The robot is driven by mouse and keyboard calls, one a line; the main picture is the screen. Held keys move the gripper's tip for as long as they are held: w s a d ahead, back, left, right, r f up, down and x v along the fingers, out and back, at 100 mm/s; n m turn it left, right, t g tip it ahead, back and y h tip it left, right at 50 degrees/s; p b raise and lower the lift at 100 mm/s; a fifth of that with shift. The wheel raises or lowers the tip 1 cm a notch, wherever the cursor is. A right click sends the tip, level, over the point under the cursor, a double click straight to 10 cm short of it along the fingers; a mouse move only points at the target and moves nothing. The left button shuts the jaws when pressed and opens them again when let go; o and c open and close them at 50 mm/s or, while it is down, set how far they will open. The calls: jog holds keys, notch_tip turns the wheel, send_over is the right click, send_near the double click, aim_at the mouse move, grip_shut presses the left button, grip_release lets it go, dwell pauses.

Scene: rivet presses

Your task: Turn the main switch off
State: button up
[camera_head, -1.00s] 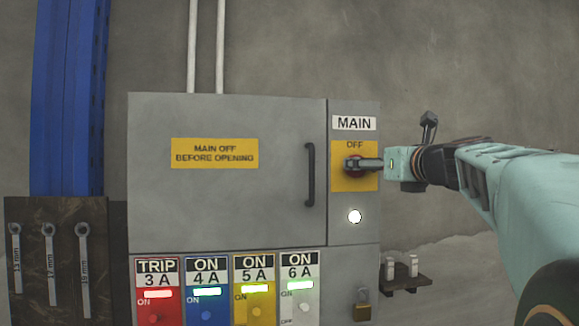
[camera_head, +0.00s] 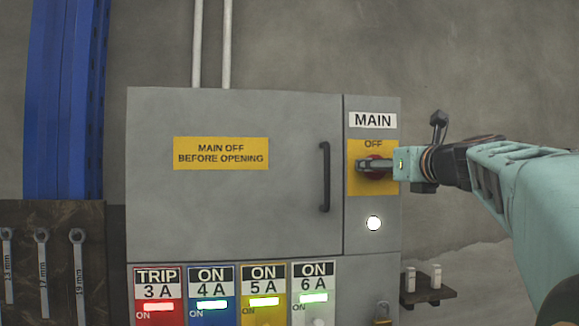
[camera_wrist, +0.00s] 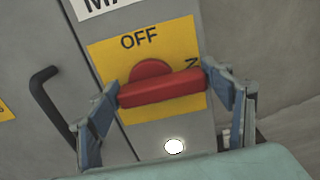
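The main switch is a red rotary handle on a yellow plate (camera_head: 387,186), under a MAIN label. In the wrist view its red handle (camera_wrist: 162,88) lies nearly level, tilted slightly up to the right. OFF is printed above it, and an N shows at its right end. My gripper (camera_head: 366,165) is at the switch, coming from the right. In the wrist view my gripper (camera_wrist: 161,82) has its fingers wide apart, one at each end of the handle. Whether they press on it is not clear.
The grey cabinet door (camera_head: 230,215) has a black handle (camera_head: 324,176) left of the switch. A white lamp (camera_head: 373,223) glows below the switch. Several coloured breakers (camera_head: 211,290) line the bottom. A padlock (camera_head: 382,312) and a small shelf (camera_head: 430,293) are at lower right.

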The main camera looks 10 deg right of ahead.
jog(key=c, duration=0.6)
jog(key=n+b, duration=0.1)
jog(key=n, duration=0.2)
jog(key=shift+a+r+n+b, duration=0.1)
jog(key=shift+a+n+b, duration=0.1)
jog(key=shift+n+b, duration=0.2)
jog(key=n+b, duration=0.1)
jog(key=n, duration=0.1)
jog(key=n+b, duration=0.1)
jog(key=n, duration=0.1)
jog(key=shift+a+r+n, duration=0.1)
jog(key=shift+a+n, duration=0.1)
jog(key=shift+n, duration=0.1)
jog(key=n, duration=0.1)
jog(key=n+b, duration=0.1)
jog(key=n, duration=0.1)
jog(key=n+b, duration=0.1)
jog(key=n, duration=0.1)
jog(key=shift+a, duration=0.3)
jog(key=shift+a+r+n+b, duration=0.15)
jog(key=shift+n+b, duration=0.95)
jog(key=shift+n, duration=1.1)
jog(key=o, duration=1.2)
